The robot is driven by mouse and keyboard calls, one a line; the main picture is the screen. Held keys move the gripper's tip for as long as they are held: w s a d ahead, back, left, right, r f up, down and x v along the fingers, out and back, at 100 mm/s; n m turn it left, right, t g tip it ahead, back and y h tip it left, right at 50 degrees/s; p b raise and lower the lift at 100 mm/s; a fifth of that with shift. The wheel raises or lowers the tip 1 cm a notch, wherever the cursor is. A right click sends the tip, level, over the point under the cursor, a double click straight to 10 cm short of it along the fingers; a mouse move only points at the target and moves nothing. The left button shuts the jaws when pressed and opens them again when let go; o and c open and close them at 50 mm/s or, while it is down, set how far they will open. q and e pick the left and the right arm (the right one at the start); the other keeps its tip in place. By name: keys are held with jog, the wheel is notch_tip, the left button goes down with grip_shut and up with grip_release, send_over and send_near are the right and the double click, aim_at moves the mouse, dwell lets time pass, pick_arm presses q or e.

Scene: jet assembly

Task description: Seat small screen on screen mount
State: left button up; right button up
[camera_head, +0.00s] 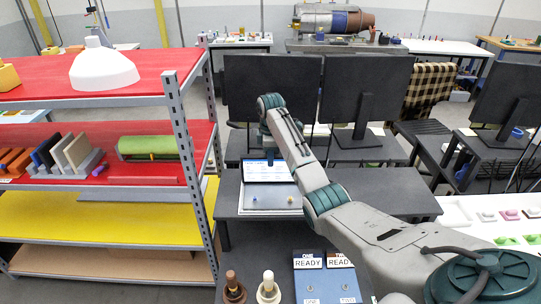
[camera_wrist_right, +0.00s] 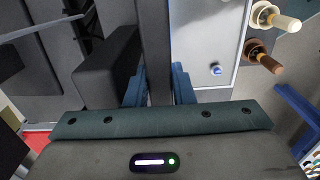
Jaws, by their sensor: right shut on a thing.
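The small screen (camera_head: 268,172), with a lit white and blue display, stands at the back of a light panel on the dark desk, its display facing the head camera. My right gripper (camera_head: 270,157) reaches its top edge from above. In the right wrist view its blue fingers (camera_wrist_right: 158,88) are shut on a dark bar (camera_wrist_right: 155,45), which looks like the screen seen edge-on. The screen mount cannot be made out, and I cannot tell whether the screen touches it. My left gripper is not in view.
The light panel (camera_head: 268,200) has small knobs. A brown handle (camera_head: 234,287) and a cream handle (camera_head: 268,288) stand in front, beside a blue READY panel (camera_head: 310,285). Large dark monitors (camera_head: 366,88) stand behind. A shelf rack (camera_head: 182,130) borders the left.

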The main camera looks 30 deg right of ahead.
jog(key=shift+f, duration=0.15)
dwell(0.6)
jog(key=o, duration=1)
jog(key=shift+c, duration=0.2)
jog(key=shift+s+a+r, duration=0.1)
jog(key=shift+s+r, duration=0.05)
jog(key=shift+r, duration=0.05)
jog(key=shift+f, duration=0.1)
